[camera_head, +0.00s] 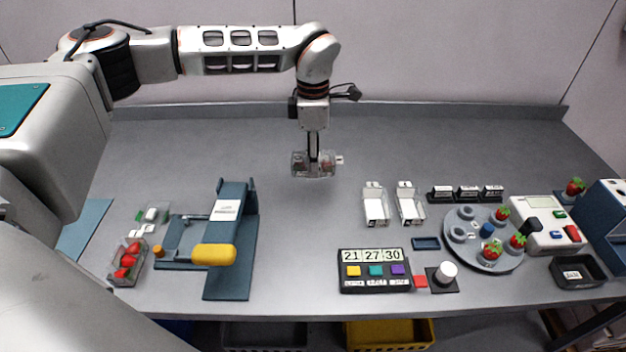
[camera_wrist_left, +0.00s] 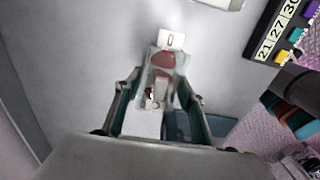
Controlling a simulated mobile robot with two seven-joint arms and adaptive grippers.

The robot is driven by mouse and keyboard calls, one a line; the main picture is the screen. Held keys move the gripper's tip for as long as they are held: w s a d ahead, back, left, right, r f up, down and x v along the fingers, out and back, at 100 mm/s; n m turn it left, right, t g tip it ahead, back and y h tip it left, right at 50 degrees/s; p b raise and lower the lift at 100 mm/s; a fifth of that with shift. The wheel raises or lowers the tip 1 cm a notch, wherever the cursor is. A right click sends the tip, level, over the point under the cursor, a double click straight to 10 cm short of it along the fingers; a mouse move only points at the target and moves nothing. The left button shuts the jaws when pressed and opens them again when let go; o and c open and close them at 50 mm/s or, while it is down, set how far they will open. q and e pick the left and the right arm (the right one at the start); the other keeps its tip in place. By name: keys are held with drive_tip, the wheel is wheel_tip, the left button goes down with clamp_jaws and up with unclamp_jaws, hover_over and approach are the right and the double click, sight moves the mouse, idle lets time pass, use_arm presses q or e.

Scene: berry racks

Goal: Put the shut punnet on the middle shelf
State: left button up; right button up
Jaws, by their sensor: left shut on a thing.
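My left gripper (camera_head: 314,153) hangs over the back middle of the table, pointing down. It is shut on a small clear punnet (camera_head: 300,165) with red berries inside. In the left wrist view the punnet (camera_wrist_left: 163,60) sits between the two fingers, with a white tag marked 0 at its far end. I cannot tell from the head view how high it is above the table. The lid is hard to make out. No middle shelf can be clearly made out in either view. My right gripper is not in view.
A blue press with a yellow handle (camera_head: 214,255) and a clear punnet of strawberries (camera_head: 126,268) stand at left. Two white trays (camera_head: 376,210), a number panel (camera_head: 374,270), a round berry plate (camera_head: 470,240) and a scale (camera_head: 545,228) fill the right. The back of the table is clear.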

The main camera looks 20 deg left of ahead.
use_arm(q)
drive_tip(key=shift+w+f+p, duration=0.1)
drive_tip(key=shift+f+p, duration=0.25)
drive_tip(key=shift+f, duration=3.55)
drive_tip(key=shift+f, duration=0.1)
drive_tip(key=o, duration=0.8)
drive_tip(key=shift+f, duration=0.1)
drive_tip(key=o, duration=0.4)
drive_tip(key=shift+c, duration=0.2)
